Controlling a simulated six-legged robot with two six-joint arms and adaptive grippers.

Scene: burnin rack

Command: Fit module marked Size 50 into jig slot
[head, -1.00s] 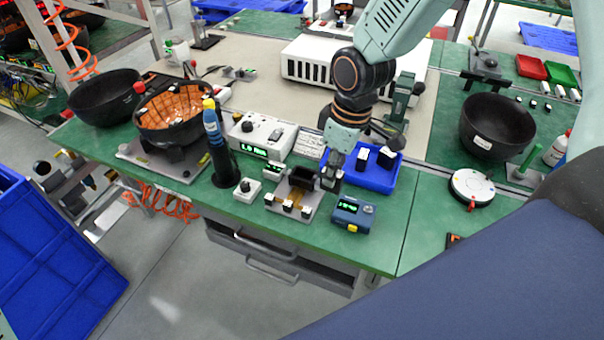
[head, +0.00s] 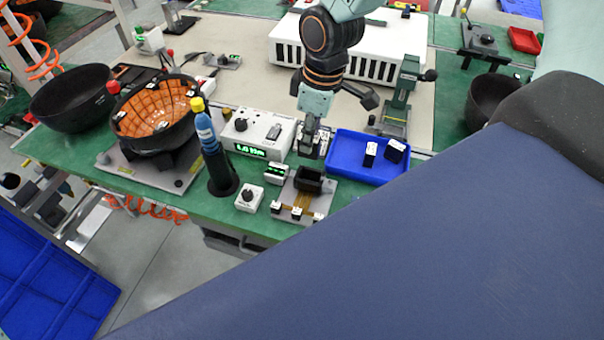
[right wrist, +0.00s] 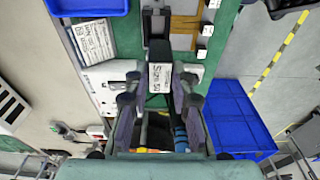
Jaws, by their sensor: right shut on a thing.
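My right gripper (head: 310,143) is shut on a black module with a white label (right wrist: 160,78). The label reads Size 50 in the right wrist view, where the fingers (right wrist: 158,108) flank the module. In the head view the gripper is just behind the jig (head: 297,205), a grey plate with a black open-topped slot block (head: 308,180). The slot block also shows in the right wrist view (right wrist: 156,22), beyond the module. The module appears held outside the slot; its exact height is unclear. My left gripper is not in view.
A blue tray (head: 345,170) with two black modules stands right of the jig. A press stand (head: 403,95) is behind. My own dark blue part hides the lower right.

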